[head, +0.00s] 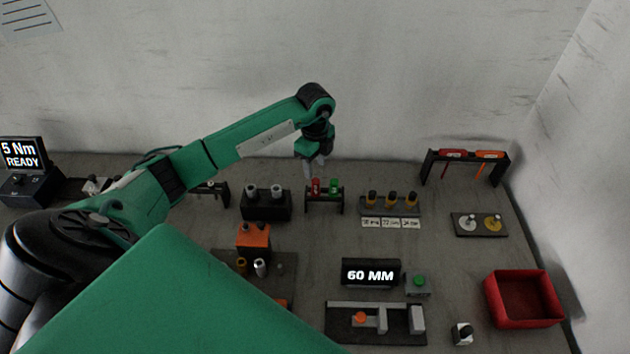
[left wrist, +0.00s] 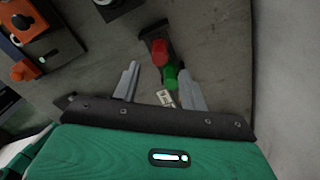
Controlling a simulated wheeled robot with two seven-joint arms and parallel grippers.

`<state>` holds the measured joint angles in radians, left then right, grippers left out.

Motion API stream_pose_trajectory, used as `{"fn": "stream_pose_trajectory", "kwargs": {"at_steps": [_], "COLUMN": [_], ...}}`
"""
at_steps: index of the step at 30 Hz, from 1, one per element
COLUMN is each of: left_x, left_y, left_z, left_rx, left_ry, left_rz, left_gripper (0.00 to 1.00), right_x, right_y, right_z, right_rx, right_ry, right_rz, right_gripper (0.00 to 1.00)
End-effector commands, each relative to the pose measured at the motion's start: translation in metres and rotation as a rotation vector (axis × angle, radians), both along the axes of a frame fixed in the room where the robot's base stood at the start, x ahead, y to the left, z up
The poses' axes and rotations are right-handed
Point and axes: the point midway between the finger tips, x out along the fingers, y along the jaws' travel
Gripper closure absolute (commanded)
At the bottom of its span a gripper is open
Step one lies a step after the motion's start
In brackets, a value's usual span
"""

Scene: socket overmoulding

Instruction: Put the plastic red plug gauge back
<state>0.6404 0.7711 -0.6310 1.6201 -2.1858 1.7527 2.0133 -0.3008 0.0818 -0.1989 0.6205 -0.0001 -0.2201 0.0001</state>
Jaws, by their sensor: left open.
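The red plug gauge (head: 316,186) stands upright in a small dark rack (head: 324,209) in the middle of the table, beside a green plug gauge (head: 334,186). My left gripper (head: 316,166) is open and points down just above and behind the red gauge. In the left wrist view the red gauge (left wrist: 159,51) lies beyond the open fingers (left wrist: 158,72), and the green gauge (left wrist: 170,79) shows between their tips. Nothing is held. I cannot tell how far the fingertips are from the gauges. My right gripper is out of view.
A dark block with two grey cylinders (head: 266,204) stands left of the rack. A holder with several yellow-and-black pieces (head: 392,205) stands to the right. The wall is close behind.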

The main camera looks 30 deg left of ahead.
Motion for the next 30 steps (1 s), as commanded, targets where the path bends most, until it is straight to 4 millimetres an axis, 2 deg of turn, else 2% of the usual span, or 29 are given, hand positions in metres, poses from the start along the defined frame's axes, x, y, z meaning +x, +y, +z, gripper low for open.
{"fn": "stream_pose_trajectory", "kwargs": {"at_steps": [1,6,10,30], "left_x": [0.001,0.001,0.0,0.0], "left_y": [0.0,0.0,0.0,0.0], "left_z": [0.008,0.035,0.045,0.048], "left_rx": [0.0,0.001,-0.001,-0.001], "left_ry": [-0.005,-0.003,0.0,0.001], "left_rz": [-0.001,0.0,0.0,0.0], "left_gripper": [0.56,0.56,0.56,0.56], "right_x": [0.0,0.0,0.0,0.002], "right_y": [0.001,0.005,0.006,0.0], "right_z": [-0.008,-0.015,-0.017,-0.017], "right_rx": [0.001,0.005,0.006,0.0], "right_ry": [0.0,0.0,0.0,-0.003], "right_rz": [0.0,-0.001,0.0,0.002], "right_gripper": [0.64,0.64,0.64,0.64]}}
